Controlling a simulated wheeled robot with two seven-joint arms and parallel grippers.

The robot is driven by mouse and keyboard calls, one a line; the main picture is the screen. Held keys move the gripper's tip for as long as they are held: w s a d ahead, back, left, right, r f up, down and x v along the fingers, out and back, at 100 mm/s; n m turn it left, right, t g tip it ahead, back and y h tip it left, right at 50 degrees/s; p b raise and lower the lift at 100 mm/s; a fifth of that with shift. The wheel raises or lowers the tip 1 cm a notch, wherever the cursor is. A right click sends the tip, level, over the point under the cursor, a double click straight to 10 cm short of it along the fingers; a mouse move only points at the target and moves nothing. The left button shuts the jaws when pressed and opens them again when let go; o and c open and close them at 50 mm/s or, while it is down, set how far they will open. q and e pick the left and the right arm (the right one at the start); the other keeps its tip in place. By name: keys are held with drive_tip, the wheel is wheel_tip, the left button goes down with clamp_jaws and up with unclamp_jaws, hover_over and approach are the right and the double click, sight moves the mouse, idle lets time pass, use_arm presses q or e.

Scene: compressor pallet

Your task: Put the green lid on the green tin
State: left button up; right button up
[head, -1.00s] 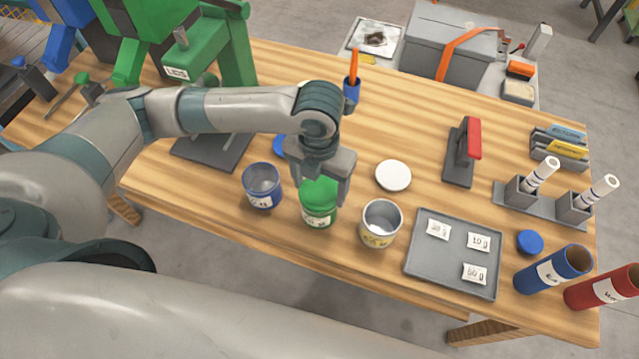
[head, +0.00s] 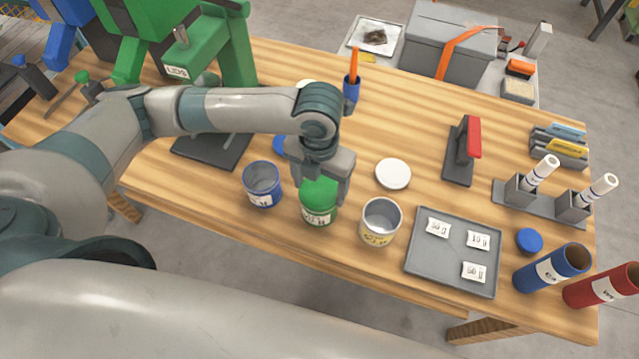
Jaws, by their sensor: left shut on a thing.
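The green tin (head: 318,215) stands upright on the wooden table, between a blue tin and a white-and-yellow tin. The green lid (head: 320,190) is at the top of the green tin, between the fingers of my left gripper (head: 322,183). The gripper is shut on the lid and points down from above. The lid looks to be at the tin's rim; whether it is fully seated I cannot tell. The fingers hide part of the lid. My right gripper does not show.
The open blue tin (head: 262,184) is close on the left and the open white-and-yellow tin (head: 380,222) close on the right. A white lid (head: 393,173) lies behind. A grey tray (head: 452,262) with labelled packets lies at right. A blue pen cup (head: 351,88) stands behind.

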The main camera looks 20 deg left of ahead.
use_arm(q)
drive_tip(key=shift+f, duration=0.15)
idle(0.5)
drive_tip(key=o, duration=1.3)
drive_tip(key=shift+p, duration=0.4)
drive_tip(key=shift+r+p, duration=1.65)
drive_tip(key=shift+r, duration=0.1)
drive_tip(key=shift+r+p, duration=1.75)
drive_tip(key=shift+r, duration=0.05)
